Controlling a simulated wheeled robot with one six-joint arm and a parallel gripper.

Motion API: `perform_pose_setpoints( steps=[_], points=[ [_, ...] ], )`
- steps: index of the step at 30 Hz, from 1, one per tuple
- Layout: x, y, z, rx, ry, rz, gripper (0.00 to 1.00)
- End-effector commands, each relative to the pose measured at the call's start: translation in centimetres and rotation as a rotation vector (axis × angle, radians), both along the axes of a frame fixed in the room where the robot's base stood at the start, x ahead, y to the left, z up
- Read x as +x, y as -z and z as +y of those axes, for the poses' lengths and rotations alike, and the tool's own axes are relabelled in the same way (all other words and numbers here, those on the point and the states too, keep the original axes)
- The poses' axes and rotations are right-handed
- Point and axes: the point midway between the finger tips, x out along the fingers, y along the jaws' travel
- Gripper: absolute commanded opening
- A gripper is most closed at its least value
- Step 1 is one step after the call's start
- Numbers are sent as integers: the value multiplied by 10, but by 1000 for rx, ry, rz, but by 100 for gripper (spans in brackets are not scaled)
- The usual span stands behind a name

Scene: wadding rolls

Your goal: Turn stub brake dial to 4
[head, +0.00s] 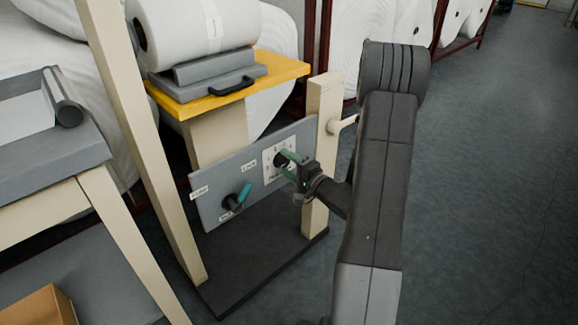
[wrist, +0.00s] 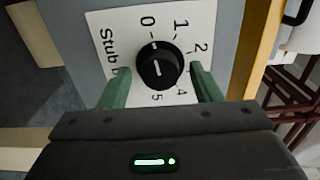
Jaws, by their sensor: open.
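The stub brake dial (wrist: 158,64) is a round black knob on a white numbered plate (wrist: 110,22). In the wrist view 0, 1, 2, 4 and 5 show around it; 3 is not visible. My gripper (wrist: 160,67) is open, with one green finger on each side of the knob. Contact is not clear. In the head view my gripper (head: 291,163) is at the plate (head: 270,173), partly hiding the dial.
The grey panel (head: 212,208) also carries a teal-handled control (head: 243,194) at lower left. A yellow shelf (head: 286,68) with a white roll (head: 185,30) is above. A cream post (head: 322,100) with a pale peg (head: 344,124) stands right of the panel. Open floor (head: 475,180) lies right.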

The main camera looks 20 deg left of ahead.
Motion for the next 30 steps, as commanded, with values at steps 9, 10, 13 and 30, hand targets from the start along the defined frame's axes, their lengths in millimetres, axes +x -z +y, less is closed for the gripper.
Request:
perform_pose_setpoints(
  steps=[9, 10, 13, 30],
  points=[
    [0, 0, 0, 0, 0, 0, 35],
    [0, 0, 0, 0, 0, 0, 29],
    [0, 0, 0, 0, 0, 0, 14],
    [0, 1, 0, 73, -1, 178, 14]
  ],
)
